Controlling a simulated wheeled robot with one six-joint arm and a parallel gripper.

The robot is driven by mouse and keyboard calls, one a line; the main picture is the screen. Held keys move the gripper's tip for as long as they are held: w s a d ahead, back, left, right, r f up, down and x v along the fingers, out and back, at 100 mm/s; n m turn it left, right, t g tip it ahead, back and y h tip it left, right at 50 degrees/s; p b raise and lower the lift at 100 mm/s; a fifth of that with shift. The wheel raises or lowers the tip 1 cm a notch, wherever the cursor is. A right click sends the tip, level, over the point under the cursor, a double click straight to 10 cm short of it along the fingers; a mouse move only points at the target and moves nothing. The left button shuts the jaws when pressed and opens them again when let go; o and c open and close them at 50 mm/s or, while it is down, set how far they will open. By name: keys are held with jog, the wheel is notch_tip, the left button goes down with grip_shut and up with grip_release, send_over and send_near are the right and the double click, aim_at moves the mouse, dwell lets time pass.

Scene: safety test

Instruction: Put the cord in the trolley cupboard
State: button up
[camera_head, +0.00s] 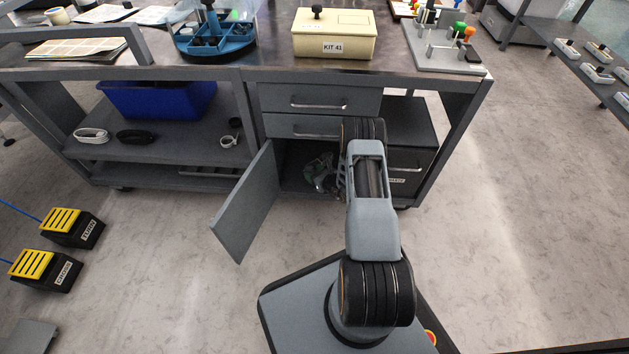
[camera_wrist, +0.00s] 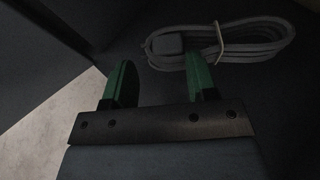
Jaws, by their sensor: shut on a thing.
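The trolley cupboard (camera_head: 295,160) is open, and its grey door (camera_head: 245,205) is swung out to the left. My gripper (camera_head: 320,178) reaches inside it, partly hidden by my arm. In the wrist view my gripper (camera_wrist: 160,68) has green fingertips, with the end of a grey coiled cord (camera_wrist: 235,42) between and beyond them. A pale tie bands the coil. The fingers stand apart around the cord's left end; the exact contact is hard to see in the dark. The coil appears to be at or just above the cupboard floor.
Two drawers (camera_head: 318,101) are shut above the cupboard. The left shelf holds a blue bin (camera_head: 158,100), a white coiled cord (camera_head: 91,135) and a black coil (camera_head: 137,137). Yellow-topped foot pedals (camera_head: 72,228) stand on the floor at left. The floor on the right is clear.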

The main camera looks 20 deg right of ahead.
notch_tip(320, 180, down, 4)
jog(key=shift+r+b, duration=0.25)
jog(key=shift+b, duration=0.55)
jog(key=shift+w+d+f+b, duration=0.1)
jog(key=shift+f+b, duration=0.2)
jog(key=shift+b, duration=0.1)
jog(key=shift+r, duration=0.15)
jog(key=o, duration=1.1)
jog(key=shift+c, duration=0.2)
